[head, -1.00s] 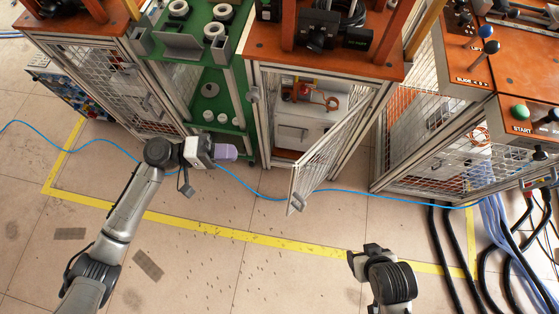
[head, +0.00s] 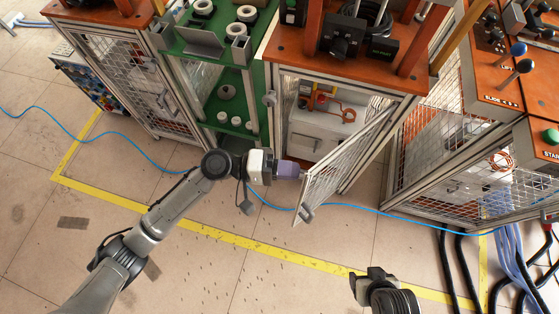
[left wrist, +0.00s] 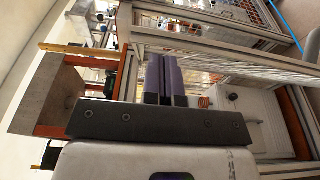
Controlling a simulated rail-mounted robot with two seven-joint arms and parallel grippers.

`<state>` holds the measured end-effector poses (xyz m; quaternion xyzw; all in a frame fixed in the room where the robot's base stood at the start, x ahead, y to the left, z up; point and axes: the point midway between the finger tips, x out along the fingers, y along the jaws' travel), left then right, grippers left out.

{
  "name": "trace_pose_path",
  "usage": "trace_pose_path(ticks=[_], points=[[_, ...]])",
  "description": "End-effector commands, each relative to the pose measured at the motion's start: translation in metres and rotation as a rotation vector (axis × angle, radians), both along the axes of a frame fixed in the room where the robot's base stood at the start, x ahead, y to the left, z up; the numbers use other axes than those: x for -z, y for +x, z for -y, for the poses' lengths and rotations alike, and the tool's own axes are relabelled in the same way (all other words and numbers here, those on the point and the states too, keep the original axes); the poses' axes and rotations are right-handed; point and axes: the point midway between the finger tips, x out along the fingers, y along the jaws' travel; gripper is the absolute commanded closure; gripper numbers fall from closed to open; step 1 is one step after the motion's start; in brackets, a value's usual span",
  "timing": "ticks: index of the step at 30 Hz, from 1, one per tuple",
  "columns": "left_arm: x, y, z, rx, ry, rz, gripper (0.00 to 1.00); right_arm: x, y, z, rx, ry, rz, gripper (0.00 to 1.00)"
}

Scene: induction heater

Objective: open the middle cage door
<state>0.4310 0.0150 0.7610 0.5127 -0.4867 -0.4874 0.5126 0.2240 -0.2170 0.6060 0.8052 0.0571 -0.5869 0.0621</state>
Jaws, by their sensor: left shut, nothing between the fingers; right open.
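The middle cage door (head: 345,160) is a mesh panel in a metal frame. It stands partly open, swung outward, with its free edge toward the front left and its far side at the right post of the middle cage. My left gripper (head: 298,170) is shut and empty, its purple fingers at the top of the door's free edge, in front of the opening. Whether they touch the door, I cannot tell. The purple fingers (left wrist: 165,78) also show closed in the left wrist view, beside metal frame bars and mesh. My right gripper (head: 366,276) is open, low over the floor, away from the door.
Inside the middle cage are a white box (head: 312,138) and copper-coloured tubing (head: 331,110). A green shelf unit (head: 233,90) stands to the left, and another mesh cage (head: 430,150) to the right. A blue hose (head: 395,212) crosses the floor. The floor in front is mostly clear.

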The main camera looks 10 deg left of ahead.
Motion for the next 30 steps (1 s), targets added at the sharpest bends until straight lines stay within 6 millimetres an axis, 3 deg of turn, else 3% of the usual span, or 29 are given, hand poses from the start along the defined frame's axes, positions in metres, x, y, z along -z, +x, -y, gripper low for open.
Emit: trace_pose_path(ticks=[19, 23, 30], points=[[-0.001, -0.008, 0.008, -0.008, -0.001, -0.002, 1.0, -0.003, 0.0, 0.001, -0.002, -0.003, 0.0, 0.32], [-0.004, -0.016, 0.017, -0.042, 0.0, -0.005, 1.0, -0.018, 0.001, 0.0, 0.0, 0.0, 0.001, 0.32], [-0.01, -0.05, 0.054, -0.189, -0.003, -0.012, 1.0, -0.068, 0.001, -0.002, 0.004, 0.007, 0.001, 0.32]])
